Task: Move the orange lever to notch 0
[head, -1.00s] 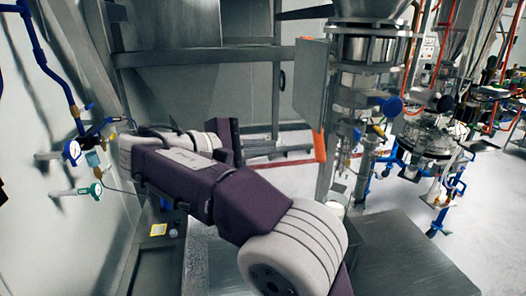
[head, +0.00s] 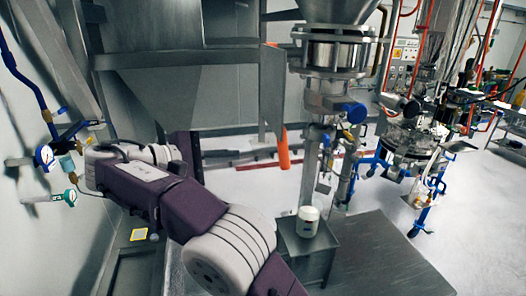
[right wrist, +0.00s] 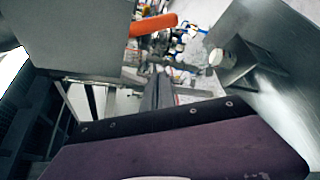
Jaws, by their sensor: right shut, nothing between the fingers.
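The orange lever (head: 284,149) hangs down beside the metal sifter column in the head view, at the lower edge of a grey panel. In the right wrist view the orange lever (right wrist: 153,24) lies near the top, just beyond my fingers in the picture. My right gripper (right wrist: 158,78) is shut with nothing between its fingers, and it is apart from the lever. The notch marks are too small to read. My left gripper is not in view.
A white jar (head: 307,221) stands on a small metal stand (head: 305,248) below the sifter column (head: 335,55). Wall gauges (head: 45,156) are at the left. A blue-framed machine (head: 410,145) stands at the right. Pale open floor lies around it.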

